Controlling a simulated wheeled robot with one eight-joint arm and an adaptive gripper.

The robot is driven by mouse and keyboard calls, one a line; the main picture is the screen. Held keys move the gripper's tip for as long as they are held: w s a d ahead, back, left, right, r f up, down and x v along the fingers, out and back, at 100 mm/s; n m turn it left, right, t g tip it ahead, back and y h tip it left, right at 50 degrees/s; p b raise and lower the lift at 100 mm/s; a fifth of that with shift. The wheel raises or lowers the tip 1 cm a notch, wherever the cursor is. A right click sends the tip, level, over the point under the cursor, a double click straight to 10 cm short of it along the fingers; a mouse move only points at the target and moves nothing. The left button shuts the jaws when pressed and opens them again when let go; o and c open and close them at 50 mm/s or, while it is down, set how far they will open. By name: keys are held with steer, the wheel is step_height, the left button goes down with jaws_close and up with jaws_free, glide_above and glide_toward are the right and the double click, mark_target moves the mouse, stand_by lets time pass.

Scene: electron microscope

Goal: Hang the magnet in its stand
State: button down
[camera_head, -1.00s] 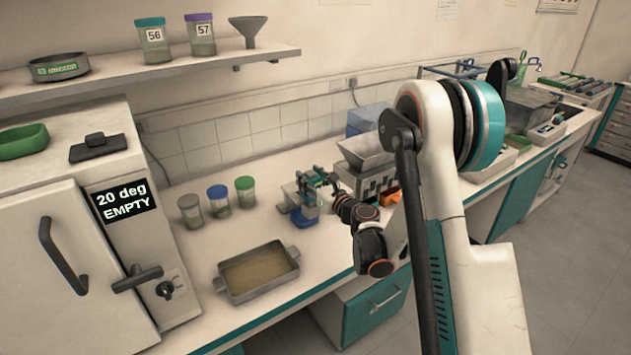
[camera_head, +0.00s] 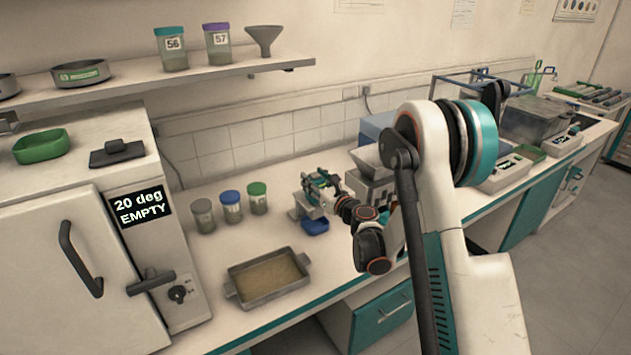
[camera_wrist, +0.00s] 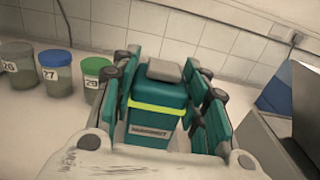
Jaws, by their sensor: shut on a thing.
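In the head view my gripper (camera_head: 322,188) is small, over the counter right of the lidded jars, above a small blue tray (camera_head: 317,226). A grey piece (camera_head: 298,209) shows beside the gripper there, perhaps part of the stand. The stand cannot be made out clearly, and my arm hides part of that area.
Jars with grey (camera_head: 203,215), blue (camera_head: 231,205) and green (camera_head: 257,197) lids stand left of the gripper. A sand-filled pan (camera_head: 268,277) lies in front. A grey hopper machine (camera_head: 370,180) stands close on the right. Counter between the jars and pan is clear.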

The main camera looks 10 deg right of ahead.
steer(key=shift+f+b, duration=0.2)
steer(key=shift+b, duration=0.2)
stand_by(0.5)
steer(key=c, duration=0.9)
jaws_free()
steer(key=shift+o, duration=0.2)
steer(key=shift+s, duration=0.1)
steer(key=v, duration=0.7)
steer(key=shift+s+d+r, duration=0.1)
steer(key=shift+s, duration=0.05)
